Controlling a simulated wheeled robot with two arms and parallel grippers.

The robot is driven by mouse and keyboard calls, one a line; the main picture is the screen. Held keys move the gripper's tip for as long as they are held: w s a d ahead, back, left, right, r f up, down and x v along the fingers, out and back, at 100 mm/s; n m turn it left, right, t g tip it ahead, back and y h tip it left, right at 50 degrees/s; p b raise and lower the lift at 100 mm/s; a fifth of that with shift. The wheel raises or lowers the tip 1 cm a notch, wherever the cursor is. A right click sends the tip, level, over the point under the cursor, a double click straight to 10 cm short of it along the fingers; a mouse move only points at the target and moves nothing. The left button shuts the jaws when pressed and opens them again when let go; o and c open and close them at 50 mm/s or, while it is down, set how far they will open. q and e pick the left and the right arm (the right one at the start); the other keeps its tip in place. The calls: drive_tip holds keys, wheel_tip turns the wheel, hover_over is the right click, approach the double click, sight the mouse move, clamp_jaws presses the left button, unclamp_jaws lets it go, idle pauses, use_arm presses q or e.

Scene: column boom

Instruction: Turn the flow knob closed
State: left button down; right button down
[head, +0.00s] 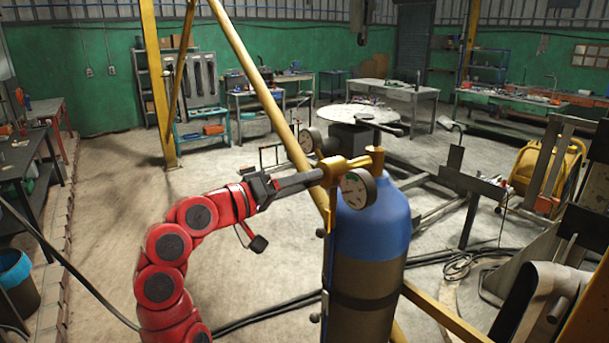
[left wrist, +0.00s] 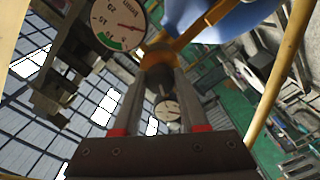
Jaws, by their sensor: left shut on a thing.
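A gas cylinder (head: 372,240) with a blue top stands upright in front of me, with a brass regulator (head: 352,166) on it. My red left arm reaches in from the left, and its gripper (head: 320,174) is at the regulator's left end. In the left wrist view the two fingers (left wrist: 160,72) close from both sides on the brass-coloured flow knob (left wrist: 157,58). The fingers hide much of the knob in the head view. My right gripper is not in view.
Yellow frame bars (head: 247,58) slope past the cylinder and the gripper. A round table (head: 357,113) and workbenches stand farther back. A yellow machine (head: 547,172) is at the right. Open concrete floor (head: 110,175) lies left of my arm.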

use_arm(q)
drive_tip(key=shift+n+p, duration=2.45)
drive_tip(key=shift+n, duration=0.55)
drive_tip(key=shift+c, duration=2.2)
unclamp_jaws()
